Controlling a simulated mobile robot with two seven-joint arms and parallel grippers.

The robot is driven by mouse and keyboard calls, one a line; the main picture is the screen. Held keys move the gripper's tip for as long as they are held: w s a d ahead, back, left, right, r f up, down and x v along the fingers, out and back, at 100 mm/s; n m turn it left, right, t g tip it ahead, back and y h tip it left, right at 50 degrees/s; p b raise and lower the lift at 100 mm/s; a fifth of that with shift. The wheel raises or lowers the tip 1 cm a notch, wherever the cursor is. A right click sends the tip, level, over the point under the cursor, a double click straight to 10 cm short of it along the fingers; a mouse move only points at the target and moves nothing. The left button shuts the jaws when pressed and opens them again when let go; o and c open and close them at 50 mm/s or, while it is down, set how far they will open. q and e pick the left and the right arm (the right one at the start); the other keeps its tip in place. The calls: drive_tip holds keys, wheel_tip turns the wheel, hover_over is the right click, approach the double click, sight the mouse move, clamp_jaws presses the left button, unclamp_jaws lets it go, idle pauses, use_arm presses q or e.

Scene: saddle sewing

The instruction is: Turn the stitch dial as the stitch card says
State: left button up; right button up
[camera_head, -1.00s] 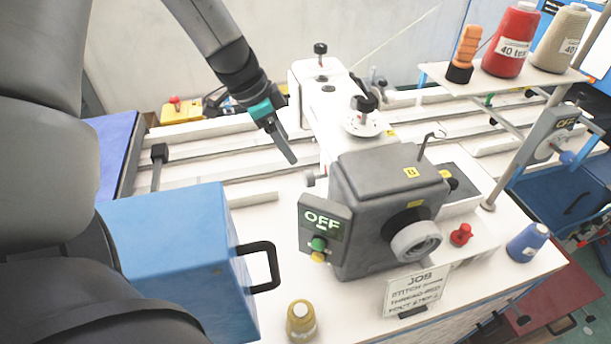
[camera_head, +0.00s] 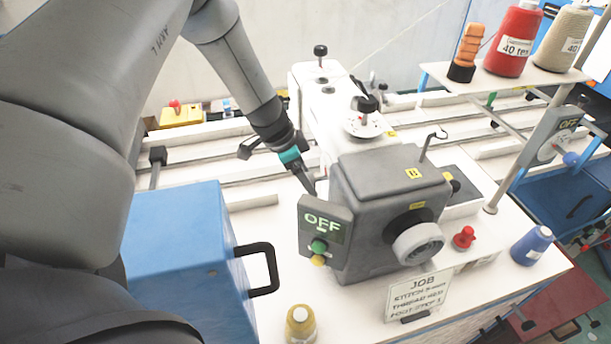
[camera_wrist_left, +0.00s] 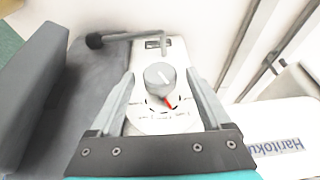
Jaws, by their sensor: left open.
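The stitch dial (camera_wrist_left: 160,78) is a grey round knob with a white line on top, on a white scale plate with a red pointer mark at its lower right. My left gripper (camera_wrist_left: 161,74) is open, with one finger on each side of the knob in the wrist view; contact cannot be told. In the head view my left gripper (camera_head: 309,186) points down at the left side of the sewing machine (camera_head: 385,190), and the dial is hidden there. The stitch card (camera_head: 417,291) stands at the front, headed JOB, with a stitch line too blurred to read surely.
A switch box (camera_head: 323,230) reading OFF juts out close to my left gripper. A blue box (camera_head: 175,250) with a black handle stands at left. A yellow spool (camera_head: 300,323) stands in front. A thread shelf (camera_head: 500,77) is at right.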

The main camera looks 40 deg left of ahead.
use_arm(q)
clamp_jaws()
idle(0.7)
